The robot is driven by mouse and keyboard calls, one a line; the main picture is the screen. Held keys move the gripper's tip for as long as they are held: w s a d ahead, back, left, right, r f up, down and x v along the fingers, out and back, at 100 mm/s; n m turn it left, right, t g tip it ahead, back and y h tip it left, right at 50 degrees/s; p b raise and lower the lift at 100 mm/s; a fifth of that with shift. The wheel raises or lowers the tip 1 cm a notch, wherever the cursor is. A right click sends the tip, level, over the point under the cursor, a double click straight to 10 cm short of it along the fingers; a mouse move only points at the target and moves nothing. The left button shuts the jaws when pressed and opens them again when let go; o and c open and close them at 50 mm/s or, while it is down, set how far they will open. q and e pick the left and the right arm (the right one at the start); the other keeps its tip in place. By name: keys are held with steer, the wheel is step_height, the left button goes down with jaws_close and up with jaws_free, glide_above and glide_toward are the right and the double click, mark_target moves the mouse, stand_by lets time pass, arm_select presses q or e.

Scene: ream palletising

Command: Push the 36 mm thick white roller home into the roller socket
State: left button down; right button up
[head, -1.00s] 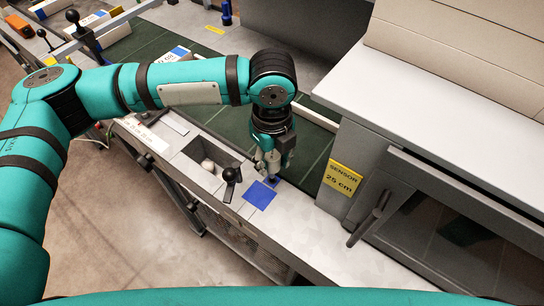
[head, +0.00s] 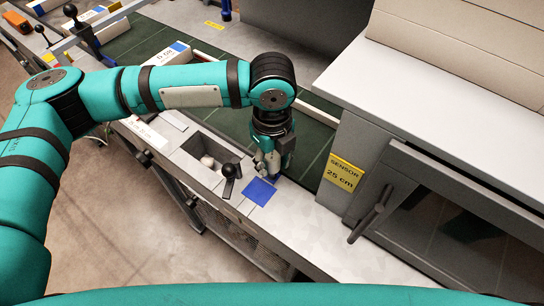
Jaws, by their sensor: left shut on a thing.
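My left gripper (head: 265,168) points down at the grey machine deck (head: 312,222), just beyond a blue square pad (head: 259,191). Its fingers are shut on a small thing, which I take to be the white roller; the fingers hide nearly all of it. The roller socket cannot be made out; the spot under the fingertips is covered by the gripper, with a little blue showing beside it. A pale rounded object (head: 207,161) lies in a recessed grey bin (head: 190,146) to the left. My right gripper is not in view.
A black-knobbed lever (head: 229,172) stands close left of the gripper. A yellow sensor sign (head: 343,172) and a grey cabinet (head: 440,200) stand to the right. A green conveyor (head: 310,135) runs behind, carrying a labelled white ream (head: 166,56).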

mark_target(272, 177)
arm_select(q)
steer(key=shift+f+b, duration=0.75)
steer(key=shift+f, duration=1.05)
steer(key=c, duration=0.8)
jaws_free()
steer(key=shift+c, duration=0.2)
step_height(272, 177, up, 12)
